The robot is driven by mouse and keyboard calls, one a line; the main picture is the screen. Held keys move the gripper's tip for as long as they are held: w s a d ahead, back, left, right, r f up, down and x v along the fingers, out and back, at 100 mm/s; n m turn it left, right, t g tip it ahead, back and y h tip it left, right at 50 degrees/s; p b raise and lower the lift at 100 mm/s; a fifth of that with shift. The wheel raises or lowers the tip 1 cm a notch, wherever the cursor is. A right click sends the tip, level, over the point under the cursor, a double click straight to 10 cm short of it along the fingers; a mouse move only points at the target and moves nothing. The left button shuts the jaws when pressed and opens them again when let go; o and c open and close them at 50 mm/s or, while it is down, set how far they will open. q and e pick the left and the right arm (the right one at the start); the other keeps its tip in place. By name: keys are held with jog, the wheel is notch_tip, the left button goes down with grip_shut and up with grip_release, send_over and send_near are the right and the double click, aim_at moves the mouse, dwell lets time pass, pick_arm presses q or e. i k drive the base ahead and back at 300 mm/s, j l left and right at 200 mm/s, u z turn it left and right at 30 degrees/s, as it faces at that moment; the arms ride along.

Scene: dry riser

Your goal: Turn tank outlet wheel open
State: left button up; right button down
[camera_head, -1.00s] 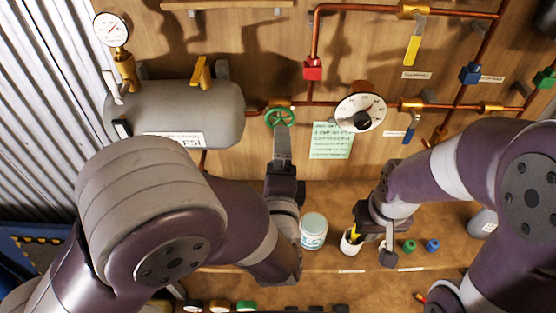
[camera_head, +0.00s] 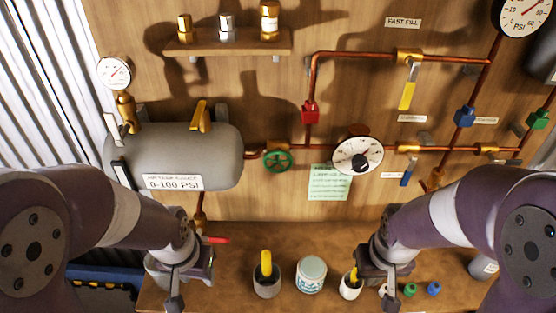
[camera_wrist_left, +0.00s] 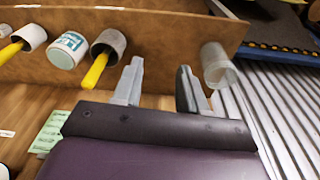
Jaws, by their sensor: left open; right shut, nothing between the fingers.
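The green tank outlet wheel (camera_head: 277,161) is on the copper pipe just right of the grey tank (camera_head: 215,155), in plain view in the head view. Nothing touches it. My left gripper (camera_head: 174,300) is low at the left, well below and left of the wheel. Its two fingers stand apart and empty in the left wrist view (camera_wrist_left: 160,85). My right gripper (camera_head: 390,298) is shut and empty over the bench, beside the white cup, far right of and below the wheel. The wheel does not show in the left wrist view.
A dark cup (camera_head: 267,286) with a yellow handle, a white jar (camera_head: 311,274) and a white cup (camera_head: 350,288) stand on the bench (camera_head: 260,235). A dial gauge (camera_head: 358,155) is right of the wheel. The space before the wheel is clear.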

aim_at(277, 161)
jog(key=l+u, duration=0.25)
jog(key=l, duration=0.4)
jog(key=l+u, duration=0.25)
jog(key=l, duration=0.4)
jog(key=k+l+u, duration=0.25)
jog(key=l, duration=0.35)
jog(key=i+u, duration=0.1)
jog(key=u, duration=0.35)
